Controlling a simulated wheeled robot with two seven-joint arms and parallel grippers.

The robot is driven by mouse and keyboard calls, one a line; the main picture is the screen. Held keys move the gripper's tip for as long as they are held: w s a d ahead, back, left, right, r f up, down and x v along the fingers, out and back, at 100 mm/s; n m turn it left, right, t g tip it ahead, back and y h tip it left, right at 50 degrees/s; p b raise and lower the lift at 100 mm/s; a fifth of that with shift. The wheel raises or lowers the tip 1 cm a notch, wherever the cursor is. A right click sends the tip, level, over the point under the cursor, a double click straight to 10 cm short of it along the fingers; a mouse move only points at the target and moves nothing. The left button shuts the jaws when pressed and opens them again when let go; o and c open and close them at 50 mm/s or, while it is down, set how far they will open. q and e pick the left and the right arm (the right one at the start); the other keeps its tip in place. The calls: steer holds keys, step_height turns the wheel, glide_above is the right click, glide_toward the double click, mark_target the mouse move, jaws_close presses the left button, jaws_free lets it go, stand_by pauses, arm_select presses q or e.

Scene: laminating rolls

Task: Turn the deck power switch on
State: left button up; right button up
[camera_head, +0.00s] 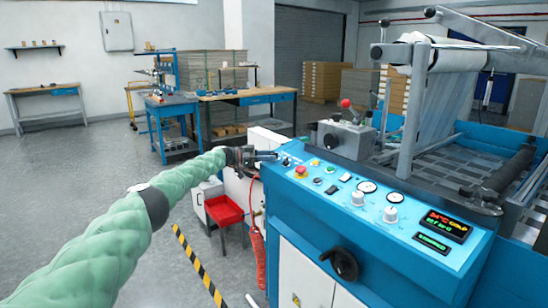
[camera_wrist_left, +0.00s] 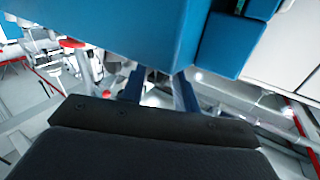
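The blue laminator control deck (camera_head: 420,218) fills the lower right of the head view. Near its left end is a small dark control (camera_head: 286,161) close to my fingertips; I cannot tell if it is the power switch, or its position. Dark rocker-like switches (camera_head: 332,189) sit further along. My left gripper (camera_head: 272,156) is at the deck's far left corner. In the left wrist view its two fingers (camera_wrist_left: 160,88) are apart with nothing between them, and a blue panel (camera_wrist_left: 130,25) is close by. My right gripper is out of view.
A red emergency button (camera_head: 301,170), gauges and white knobs (camera_head: 390,214) share the deck top. A lit display (camera_head: 446,225) is at its right. A red tray (camera_head: 223,210) stands behind. Open floor lies left.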

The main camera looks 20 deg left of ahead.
arm_select(q)
steer(key=shift+v, duration=2.6)
